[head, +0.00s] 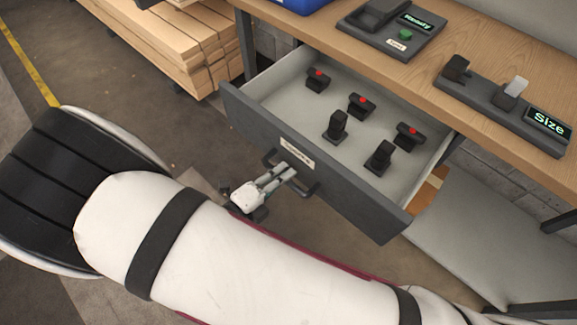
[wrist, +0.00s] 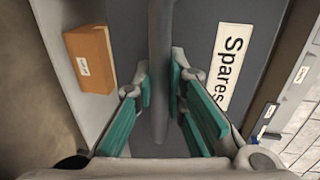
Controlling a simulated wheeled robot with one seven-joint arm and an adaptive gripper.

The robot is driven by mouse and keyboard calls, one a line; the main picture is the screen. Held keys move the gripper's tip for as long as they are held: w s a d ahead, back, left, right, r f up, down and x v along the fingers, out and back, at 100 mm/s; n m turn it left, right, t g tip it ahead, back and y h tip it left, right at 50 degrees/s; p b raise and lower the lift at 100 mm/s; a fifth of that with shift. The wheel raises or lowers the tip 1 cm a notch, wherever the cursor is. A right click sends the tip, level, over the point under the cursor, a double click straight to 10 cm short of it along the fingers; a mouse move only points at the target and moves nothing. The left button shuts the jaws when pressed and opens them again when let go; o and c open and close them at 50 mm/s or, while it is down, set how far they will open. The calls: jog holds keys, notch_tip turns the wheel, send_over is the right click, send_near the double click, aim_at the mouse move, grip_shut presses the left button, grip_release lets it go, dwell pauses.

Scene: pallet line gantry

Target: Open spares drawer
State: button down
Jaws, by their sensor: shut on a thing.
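The spares drawer (head: 335,190) is pulled out from under the wooden bench top, and its light inside shows. Several black parts stand in it, three with red tops (head: 361,102) and two without red (head: 336,126). A white label (head: 297,151) sits on its dark front; the wrist view reads "Spares" on the label (wrist: 229,66). My gripper (head: 285,173) is at the front, shut on the drawer's handle. In the wrist view the dark handle bar (wrist: 160,45) runs between my green-padded fingers.
The bench top (head: 440,75) carries a "Ready" panel (head: 394,30) and a "Size" panel (head: 510,100). A grey lower shelf (head: 480,235) lies below, with a brown box (wrist: 90,60). Stacked timber (head: 165,45) stands at upper left. The floor before the drawer is clear.

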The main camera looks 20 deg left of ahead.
jog(key=shift+s, duration=0.1)
jog(key=c, duration=1.6)
grip_release()
